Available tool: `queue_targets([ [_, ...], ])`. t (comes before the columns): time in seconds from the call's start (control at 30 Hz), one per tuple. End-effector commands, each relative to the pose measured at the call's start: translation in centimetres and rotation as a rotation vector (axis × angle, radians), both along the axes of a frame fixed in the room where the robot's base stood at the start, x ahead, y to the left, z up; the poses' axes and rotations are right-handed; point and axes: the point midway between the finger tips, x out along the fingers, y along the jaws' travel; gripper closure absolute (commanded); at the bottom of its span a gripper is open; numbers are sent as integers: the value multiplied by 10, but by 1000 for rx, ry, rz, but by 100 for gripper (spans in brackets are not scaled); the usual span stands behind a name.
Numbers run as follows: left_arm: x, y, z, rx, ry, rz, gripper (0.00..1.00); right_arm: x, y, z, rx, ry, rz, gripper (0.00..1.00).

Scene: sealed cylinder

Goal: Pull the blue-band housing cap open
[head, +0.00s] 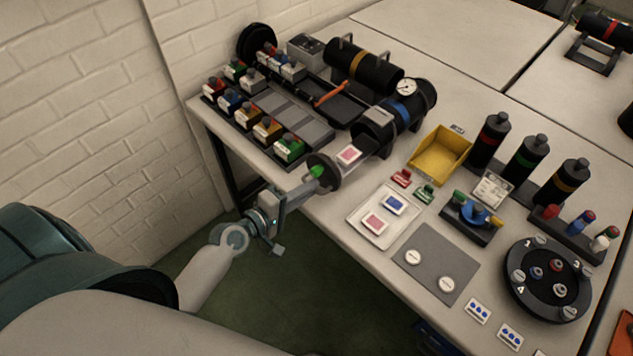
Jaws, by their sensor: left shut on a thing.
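The blue-band housing (374,125) is a black cylinder with a blue band and a round gauge, lying on the table near its left edge. Its black disc-shaped cap (330,180) stands apart from the housing's near end. A pale carrier with a pink-and-white card (348,155) shows in the gap between them. My left gripper (311,181) is at the cap's outer face, shut on the cap, with a green part showing beside the fingertips. The exact grip point is too small to see clearly. My right gripper is out of view.
A yellow bin (439,154) stands right of the housing. A white tray (383,216) with blue and pink cards lies in front. Racks of small colored blocks (267,130) and a yellow-band cylinder (364,69) are behind. Open floor lies off the table's left edge.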

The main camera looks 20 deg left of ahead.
Motion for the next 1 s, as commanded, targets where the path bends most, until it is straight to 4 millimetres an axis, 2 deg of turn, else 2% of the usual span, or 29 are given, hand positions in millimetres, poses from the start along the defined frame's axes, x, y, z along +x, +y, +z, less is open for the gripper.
queue_targets([
  [0.33, -2, 0, -2, 1, 3, -1, 100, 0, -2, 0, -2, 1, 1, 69],
  [0.37, -2, 0, -2, 1, 3, -1, 86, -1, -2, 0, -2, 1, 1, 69],
  [0.4, -2, 0, -2, 1, 3, -1, 77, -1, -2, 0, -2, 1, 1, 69],
  [0.43, -2, 0, -1, 1, 3, -1, 73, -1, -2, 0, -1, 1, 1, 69],
  [0.77, -2, 1, 0, 0, 0, 0, 73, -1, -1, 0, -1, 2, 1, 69],
  [1.0, -14, 5, 1, 0, 1, 0, 73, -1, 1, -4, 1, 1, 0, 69],
])
